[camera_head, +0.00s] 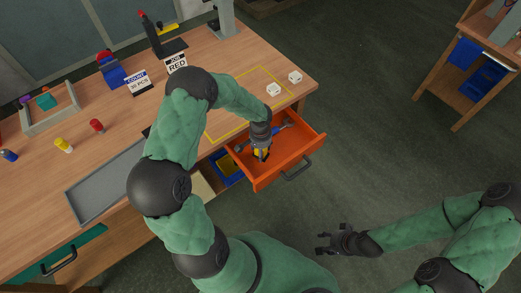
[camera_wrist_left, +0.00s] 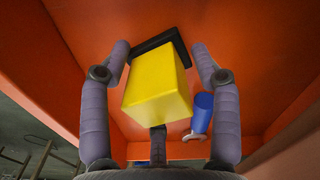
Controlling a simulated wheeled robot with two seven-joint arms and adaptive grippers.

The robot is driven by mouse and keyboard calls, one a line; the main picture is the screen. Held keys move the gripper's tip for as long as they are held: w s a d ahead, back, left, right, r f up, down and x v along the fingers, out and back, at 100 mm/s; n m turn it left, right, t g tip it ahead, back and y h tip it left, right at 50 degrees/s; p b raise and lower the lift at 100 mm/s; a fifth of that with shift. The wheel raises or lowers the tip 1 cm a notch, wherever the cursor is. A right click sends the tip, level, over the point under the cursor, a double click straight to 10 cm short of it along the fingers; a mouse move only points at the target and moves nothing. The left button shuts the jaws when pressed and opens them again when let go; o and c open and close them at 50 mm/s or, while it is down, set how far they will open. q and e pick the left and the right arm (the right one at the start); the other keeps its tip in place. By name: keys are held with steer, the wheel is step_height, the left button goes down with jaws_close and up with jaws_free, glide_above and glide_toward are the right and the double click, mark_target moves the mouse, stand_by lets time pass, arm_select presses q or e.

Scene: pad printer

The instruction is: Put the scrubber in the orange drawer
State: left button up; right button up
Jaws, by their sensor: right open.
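The orange drawer (camera_head: 299,166) is pulled out from the wooden table's front. The scrubber (camera_head: 261,153), a yellow block on a black base, is in the drawer area under my left gripper (camera_head: 260,143). In the left wrist view, the scrubber (camera_wrist_left: 157,90) lies between my two left fingers (camera_wrist_left: 162,52), with the drawer's orange floor and walls (camera_wrist_left: 270,50) around it. It sits slightly turned. Whether the fingers press on it, and whether its base touches the floor, I cannot tell. My right gripper (camera_head: 328,240) is open and empty, above the floor, away from the table.
A blue-handled tool (camera_head: 279,131) lies in the drawer; its handle (camera_wrist_left: 203,112) shows beside the scrubber. Two white cubes (camera_head: 274,90) stand on the table near the yellow outline. A grey tray (camera_head: 105,186) lies left.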

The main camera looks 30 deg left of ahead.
arm_select(q)
steer(key=shift+r, duration=0.3)
step_height(320, 180, up, 12)
steer(key=p, duration=0.4)
steer(key=shift+f+p, duration=0.1)
steer(key=shift+p, duration=0.3)
stand_by(0.7)
